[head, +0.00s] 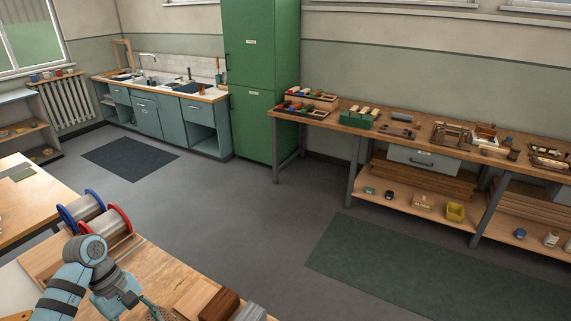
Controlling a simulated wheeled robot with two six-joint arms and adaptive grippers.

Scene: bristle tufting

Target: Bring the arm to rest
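My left arm (72,275) comes in at the bottom left of the head view, over the near wooden workbench (150,266). Its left gripper (145,303) points down and right near the bottom edge of the view. The fingertips are small and partly cut off or hidden, so I cannot tell whether they are open or shut, or whether they hold anything. My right arm and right gripper are out of view.
Wire spools with blue flanges (80,208) and red flanges (108,222) stand behind my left arm. Brown wooden blocks (218,304) lie right of the gripper. A long bench (345,122) with trays stands along the far wall. The floor (235,225) between is clear.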

